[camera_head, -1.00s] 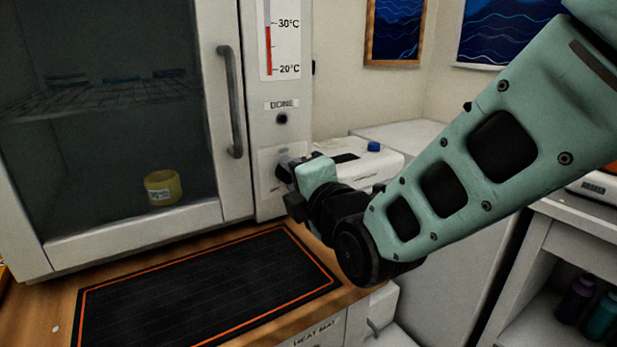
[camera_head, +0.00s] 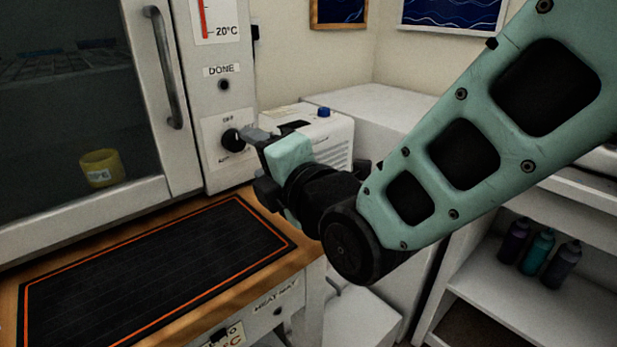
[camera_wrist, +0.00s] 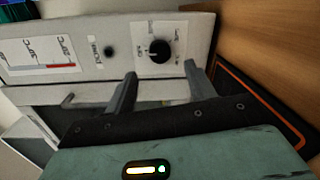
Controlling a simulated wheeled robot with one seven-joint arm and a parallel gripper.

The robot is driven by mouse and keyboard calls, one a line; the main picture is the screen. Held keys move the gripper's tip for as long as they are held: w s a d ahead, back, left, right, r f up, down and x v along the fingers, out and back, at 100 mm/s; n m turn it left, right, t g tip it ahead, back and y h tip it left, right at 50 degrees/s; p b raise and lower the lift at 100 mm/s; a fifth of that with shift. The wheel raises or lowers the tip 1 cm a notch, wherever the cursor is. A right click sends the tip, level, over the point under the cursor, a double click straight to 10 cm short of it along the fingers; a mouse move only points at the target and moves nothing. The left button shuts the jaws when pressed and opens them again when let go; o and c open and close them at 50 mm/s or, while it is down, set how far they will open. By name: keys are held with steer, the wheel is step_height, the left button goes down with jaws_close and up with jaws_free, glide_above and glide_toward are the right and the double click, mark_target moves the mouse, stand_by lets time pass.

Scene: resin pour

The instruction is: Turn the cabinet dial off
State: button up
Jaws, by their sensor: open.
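The cabinet dial (camera_head: 232,141) is a round black knob on a white label plate on the cabinet's front panel, with OFF printed above it. In the wrist view the dial (camera_wrist: 159,50) has a pale pointer line; I cannot tell which label it points at. My gripper (camera_head: 257,162) is at the right of the dial in the head view, open and empty. In the wrist view my gripper (camera_wrist: 160,72) has its two fingers apart, one on each side below the dial. I cannot tell whether a fingertip touches it.
The cabinet's glass door (camera_head: 60,120) is closed, with a yellow cup (camera_head: 101,168) behind it. A DONE light (camera_head: 223,85) is above the dial. A black heat mat (camera_head: 150,260) lies on the wooden top. A white box (camera_head: 325,130) stands behind my gripper.

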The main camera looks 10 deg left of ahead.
steer(key=b+v, duration=0.2)
steer(key=v, duration=0.9)
steer(key=shift+a, duration=0.1)
steer(key=s+d+f+m+g+h, duration=0.2)
steer(key=d+f+m+g+h, duration=0.45)
steer(key=f+m, duration=0.45)
steer(key=s+d+f+m+g+h, duration=0.4)
steer(key=s+d+m+g+h, duration=0.3)
steer(key=d+m, duration=0.5)
step_height(320, 180, up, 18)
steer(key=s+n+t+y+p, duration=0.1)
steer(key=p, duration=1.6)
steer(key=shift+s+d+p, duration=0.2)
steer(key=shift+d+p, duration=0.1)
steer(key=shift+d, duration=0.1)
steer(key=shift+f+t+y, duration=0.15)
steer(key=shift+t+y, duration=0.1)
